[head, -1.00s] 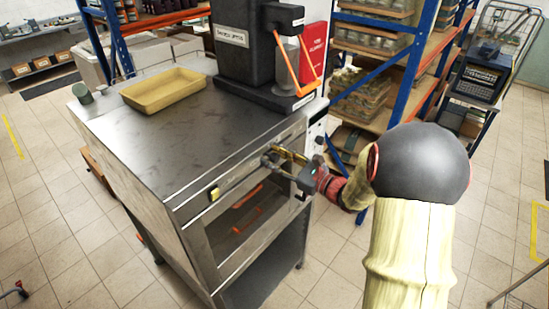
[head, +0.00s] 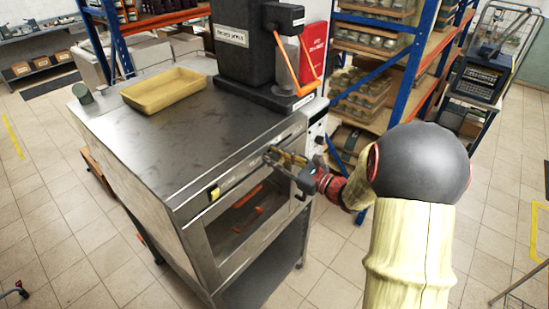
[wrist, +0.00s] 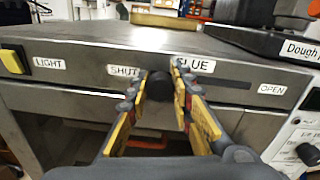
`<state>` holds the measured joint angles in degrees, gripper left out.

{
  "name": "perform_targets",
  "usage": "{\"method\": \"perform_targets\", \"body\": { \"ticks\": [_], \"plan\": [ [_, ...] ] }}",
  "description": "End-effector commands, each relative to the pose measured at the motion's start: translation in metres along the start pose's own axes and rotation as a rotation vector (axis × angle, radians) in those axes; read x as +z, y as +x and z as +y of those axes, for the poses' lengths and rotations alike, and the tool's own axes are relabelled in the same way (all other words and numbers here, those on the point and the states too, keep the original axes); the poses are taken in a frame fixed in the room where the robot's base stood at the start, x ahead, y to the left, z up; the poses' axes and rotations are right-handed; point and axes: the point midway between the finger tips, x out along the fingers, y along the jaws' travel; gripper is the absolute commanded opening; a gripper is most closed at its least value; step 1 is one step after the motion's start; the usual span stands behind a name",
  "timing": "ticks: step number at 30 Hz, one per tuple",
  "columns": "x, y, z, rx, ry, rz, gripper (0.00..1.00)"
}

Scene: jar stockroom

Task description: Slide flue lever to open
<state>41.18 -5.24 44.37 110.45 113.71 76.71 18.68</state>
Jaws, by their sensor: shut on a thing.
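The flue lever shows in the wrist view as a dark round knob (wrist: 159,87) on the oven's front panel. It sits between the SHUT label (wrist: 123,71) and the middle of the slot (wrist: 225,83), below the FLUE label (wrist: 196,64). The OPEN label (wrist: 272,89) is at the slot's right end. My gripper (wrist: 162,75) is shut on the knob, one yellow-and-grey finger on each side. In the head view my gripper (head: 268,154) is at the front panel of the metal oven (head: 150,150), and hides the knob there.
A yellow tray (head: 163,92) and a small grey-green cup (head: 82,93) stand on the oven top. A dark machine (head: 247,50) with an orange lever stands at its back. A yellow LIGHT switch (wrist: 12,60) is left of the slot. Blue-framed shelves (head: 400,85) stand behind my arm.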

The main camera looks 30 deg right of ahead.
Motion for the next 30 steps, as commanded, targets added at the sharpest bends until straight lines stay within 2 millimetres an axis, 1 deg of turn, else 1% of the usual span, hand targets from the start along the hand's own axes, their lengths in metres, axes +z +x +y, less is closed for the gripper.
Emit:
{"method": "perform_targets", "body": {
  "ticks": [2, 5, 8, 12, 15, 18, 21, 23, 30],
  "plan": [
    [0.0, 0.0, 0.0, 0.0, 0.0, 0.0, 0.0],
    [-0.002, 0.0, -0.009, -0.002, -0.002, -0.001, 0.0],
    [-0.006, -0.001, -0.03, -0.004, -0.002, -0.001, 0.0],
    [-0.013, -0.002, -0.07, -0.005, -0.003, -0.001, 0.0],
    [-0.016, -0.003, -0.094, -0.003, -0.002, -0.001, 0.0],
    [-0.018, -0.004, -0.111, -0.003, -0.001, -0.001, 0.0],
    [-0.019, -0.004, -0.12, -0.001, -0.002, -0.001, 0.0],
    [-0.019, -0.004, -0.123, -0.001, -0.001, -0.001, 0.0],
    [-0.018, -0.004, -0.124, -0.003, -0.002, -0.001, 0.0]
  ]
}}
